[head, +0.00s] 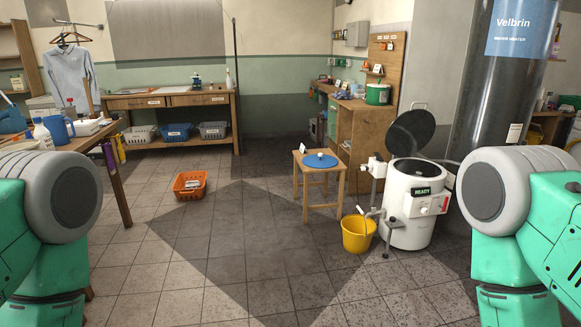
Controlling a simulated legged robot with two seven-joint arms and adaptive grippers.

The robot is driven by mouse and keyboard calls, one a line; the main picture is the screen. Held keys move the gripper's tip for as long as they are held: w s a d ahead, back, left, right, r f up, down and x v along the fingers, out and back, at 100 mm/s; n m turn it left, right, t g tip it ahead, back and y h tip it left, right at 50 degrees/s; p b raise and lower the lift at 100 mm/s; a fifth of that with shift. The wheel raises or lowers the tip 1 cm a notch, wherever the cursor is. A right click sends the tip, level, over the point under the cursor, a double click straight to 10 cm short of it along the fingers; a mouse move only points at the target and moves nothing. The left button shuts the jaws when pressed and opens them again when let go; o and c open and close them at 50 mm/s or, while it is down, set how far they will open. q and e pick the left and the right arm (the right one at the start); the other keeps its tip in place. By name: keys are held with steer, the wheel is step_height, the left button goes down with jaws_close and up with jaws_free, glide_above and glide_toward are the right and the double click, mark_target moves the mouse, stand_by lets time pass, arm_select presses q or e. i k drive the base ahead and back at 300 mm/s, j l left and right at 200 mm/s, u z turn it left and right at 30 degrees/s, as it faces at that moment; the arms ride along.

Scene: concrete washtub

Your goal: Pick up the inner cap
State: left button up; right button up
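A small white object (320,155), too small to identify for certain but possibly the inner cap, lies on a round blue mat (314,164). The mat is on top of a wooden stool (338,173) some distance ahead. A small white card (302,148) stands at the back left of the stool top. To the right is a white washer tub (408,224) with a "READY" panel and its dark round lid (411,133) raised. Only my green and grey upper arm parts show at both sides; neither gripper is in view.
A yellow bucket (358,234) stands on the floor in front of the tub. An orange basket (189,184) sits on the tiles at the left. A table with bottles and a blue jug (58,130) is at the left. The middle floor is clear.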

mark_target(320, 161)
steer(key=i, duration=2.05)
steer(key=i+z, duration=0.2)
steer(key=i, duration=0.25)
steer(key=i+j+z, duration=0.2)
steer(key=i, duration=0.2)
steer(key=i+j+z, duration=0.2)
steer(key=i, duration=0.2)
steer(key=i+j+z, duration=0.2)
steer(key=i, duration=0.2)
steer(key=i+j+z, duration=0.65)
steer(key=z, duration=0.15)
steer(key=i+j+z, duration=0.35)
steer(key=j, duration=0.15)
steer(key=k, duration=0.1)
